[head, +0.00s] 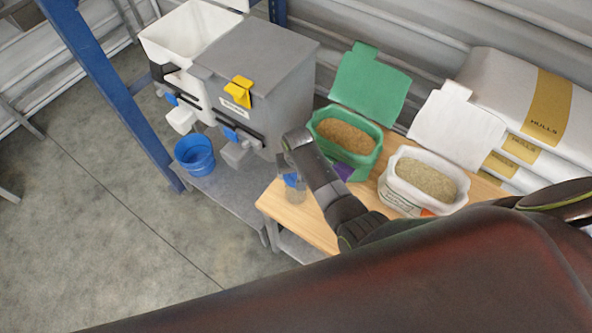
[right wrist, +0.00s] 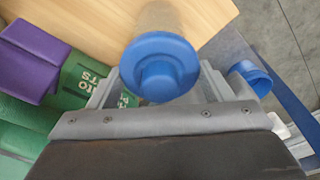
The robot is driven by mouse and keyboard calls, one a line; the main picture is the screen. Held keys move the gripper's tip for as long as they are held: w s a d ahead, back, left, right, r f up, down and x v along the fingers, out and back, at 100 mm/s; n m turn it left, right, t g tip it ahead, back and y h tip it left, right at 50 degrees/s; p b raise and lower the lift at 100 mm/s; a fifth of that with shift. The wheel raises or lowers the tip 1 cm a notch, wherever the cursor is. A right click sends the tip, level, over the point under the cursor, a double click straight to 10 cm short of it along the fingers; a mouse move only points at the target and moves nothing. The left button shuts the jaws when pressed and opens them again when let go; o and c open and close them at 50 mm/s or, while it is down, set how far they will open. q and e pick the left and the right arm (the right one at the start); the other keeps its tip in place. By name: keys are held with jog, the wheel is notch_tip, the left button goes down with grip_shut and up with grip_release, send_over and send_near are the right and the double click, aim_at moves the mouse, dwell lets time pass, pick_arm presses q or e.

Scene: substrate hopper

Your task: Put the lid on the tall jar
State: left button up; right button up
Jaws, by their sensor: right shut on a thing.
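The tall jar (head: 297,194) is clear and stands near the front left corner of the wooden tabletop. In the right wrist view its clear body (right wrist: 172,18) shows beyond the blue lid (right wrist: 158,68), which has a round raised knob. The lid also shows as a small blue patch (head: 291,180) at the jar's top in the head view. My right gripper (right wrist: 160,85) is shut on the lid, with a grey finger on either side. The lid is in line with the jar's mouth; I cannot tell whether it is fully seated. My left gripper is out of view.

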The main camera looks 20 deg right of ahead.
jog(key=o, duration=1)
jog(key=shift+r, duration=0.1)
jog(key=r, duration=0.5)
jog(key=s+r, duration=0.1)
jog(key=r, duration=0.5)
jog(key=s+r, duration=0.1)
jog(key=r, duration=0.5)
jog(key=shift+s+a, duration=0.15)
jog(key=shift+s, duration=0.1)
